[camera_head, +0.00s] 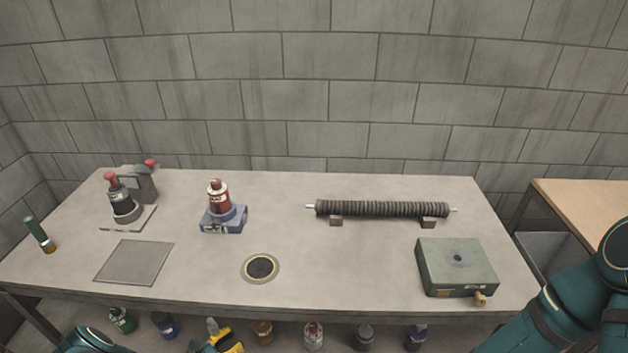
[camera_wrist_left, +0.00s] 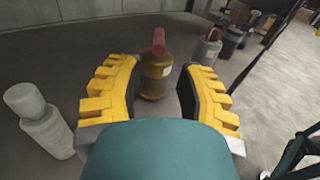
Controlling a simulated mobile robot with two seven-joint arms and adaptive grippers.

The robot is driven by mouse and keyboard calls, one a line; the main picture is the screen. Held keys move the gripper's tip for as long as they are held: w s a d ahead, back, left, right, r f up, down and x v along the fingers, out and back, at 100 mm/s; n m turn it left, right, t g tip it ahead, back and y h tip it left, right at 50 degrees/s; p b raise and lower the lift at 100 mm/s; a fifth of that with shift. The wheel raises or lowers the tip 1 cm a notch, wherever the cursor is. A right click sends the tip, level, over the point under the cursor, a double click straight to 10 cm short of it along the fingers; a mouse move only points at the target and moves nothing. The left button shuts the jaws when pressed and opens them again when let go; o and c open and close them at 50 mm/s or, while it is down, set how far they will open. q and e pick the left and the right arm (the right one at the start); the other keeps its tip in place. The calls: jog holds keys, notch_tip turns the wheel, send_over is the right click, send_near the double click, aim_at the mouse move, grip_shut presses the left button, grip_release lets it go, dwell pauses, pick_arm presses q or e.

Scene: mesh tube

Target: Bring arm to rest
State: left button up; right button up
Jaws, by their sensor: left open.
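My left gripper (camera_head: 225,338) shows at the bottom edge in the head view, in front of and below the table's front edge, with its yellow fingers partly cut off. In the left wrist view the two yellow fingers (camera_wrist_left: 160,68) are spread apart, open and empty. A brown bottle with a red cap (camera_wrist_left: 155,75) shows in the gap, beyond the fingers. My right arm (camera_head: 560,305) comes in at the lower right in the head view. Its gripper is out of the picture.
The table (camera_head: 340,265) carries a ribbed black tube (camera_head: 382,209) on two blocks, a green box (camera_head: 457,267), a red bottle on a blue base (camera_head: 219,203), a dark bottle on a stand (camera_head: 123,202) and a round ring (camera_head: 260,267). Several bottles (camera_head: 313,336) stand below the front edge.

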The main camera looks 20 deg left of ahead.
pick_arm(q)
jog(key=s+d+m+g+h, duration=0.1)
jog(key=d+m+g+h, duration=0.3)
jog(key=d+m+g, duration=0.55)
jog(key=s+d+r+m+g+y, duration=0.2)
jog(key=s+d+m+g, duration=0.2)
jog(key=s+d, duration=0.15)
jog(key=s+d+r+m+g+y, duration=0.25)
jog(key=s+d+m+g, duration=0.2)
jog(key=d, duration=0.25)
notch_tip(320, 180, up, 7)
jog(key=s+d+m+t+y, duration=0.25)
jog(key=m+y, duration=0.25)
jog(key=m, duration=0.3)
jog(key=w+d+r+m+t, duration=0.2)
jog(key=w+r, duration=0.3)
jog(key=w, duration=0.1)
jog(key=shift+d, duration=0.2)
jog(key=shift+r, duration=0.1)
